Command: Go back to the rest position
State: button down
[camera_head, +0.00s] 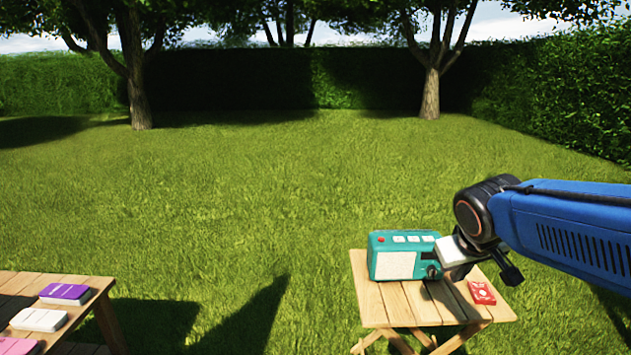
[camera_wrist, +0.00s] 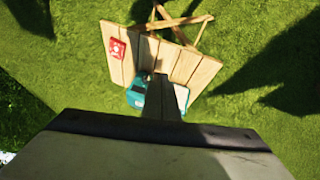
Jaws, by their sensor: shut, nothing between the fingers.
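My gripper (camera_wrist: 160,88) is shut and empty. In the wrist view its dark fingers point away from the camera, over the small wooden table. In the head view my blue arm reaches in from the right, and its end hangs above the right part of that table, in front of the radio's right end. The teal radio (camera_head: 397,263) stands on the table; my gripper partly hides it in the wrist view (camera_wrist: 138,90).
The small folding wooden table (camera_head: 385,298) stands on grass at right. A red card pack (camera_head: 482,293) lies near its right edge. Another wooden table (camera_head: 78,312) at lower left holds a purple box (camera_head: 64,293), a white box (camera_head: 38,320) and a pink box (camera_head: 17,346). Open lawn lies between.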

jog(key=s+a+f+y, duration=0.1)
jog(key=s+f, duration=0.2)
jog(key=s, duration=0.6)
jog(key=s+a+f+m+g+y, duration=0.1)
jog(key=s+f, duration=0.2)
jog(key=s, duration=0.6)
